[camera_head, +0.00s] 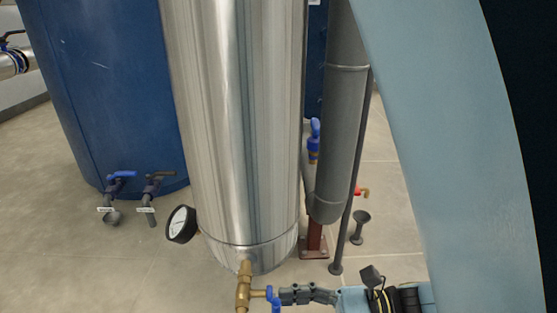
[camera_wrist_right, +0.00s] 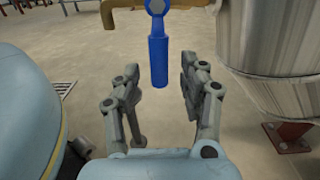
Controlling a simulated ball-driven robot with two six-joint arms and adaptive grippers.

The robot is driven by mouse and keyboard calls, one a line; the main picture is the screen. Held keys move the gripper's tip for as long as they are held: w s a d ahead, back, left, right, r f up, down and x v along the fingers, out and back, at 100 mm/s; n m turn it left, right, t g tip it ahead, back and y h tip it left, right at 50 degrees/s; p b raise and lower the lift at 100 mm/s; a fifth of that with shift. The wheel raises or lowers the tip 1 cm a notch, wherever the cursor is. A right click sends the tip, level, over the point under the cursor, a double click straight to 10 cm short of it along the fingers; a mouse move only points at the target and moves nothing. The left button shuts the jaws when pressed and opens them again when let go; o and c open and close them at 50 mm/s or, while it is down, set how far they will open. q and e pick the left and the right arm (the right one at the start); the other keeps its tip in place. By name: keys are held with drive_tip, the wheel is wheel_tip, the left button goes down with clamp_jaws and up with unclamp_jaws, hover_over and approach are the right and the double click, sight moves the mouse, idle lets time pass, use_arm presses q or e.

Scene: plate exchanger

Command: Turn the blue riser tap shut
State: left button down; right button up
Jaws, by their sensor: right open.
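A brass valve (camera_head: 244,285) with a blue tap handle (camera_head: 275,299) sits below the steel cylinder in the head view, at the bottom edge. In the right wrist view the blue handle (camera_wrist_right: 158,62) hangs down from a hex nut, in line with the gap between my fingers. My right gripper (camera_head: 284,295) is open beside the handle; it also shows in the right wrist view (camera_wrist_right: 158,75), with a finger on either side of the gap. I cannot tell whether a finger touches the handle. My left gripper is not in view.
A steel cylinder (camera_head: 235,120) stands close above the valve, with a pressure gauge (camera_head: 181,225) at its left. A grey pipe (camera_head: 343,120) with another blue tap (camera_head: 314,142) stands behind. A blue tank (camera_head: 110,90) has two low taps. The floor at lower left is clear.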

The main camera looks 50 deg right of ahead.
drive_tip(key=v, duration=0.9)
drive_tip(key=shift+s+d, duration=0.1)
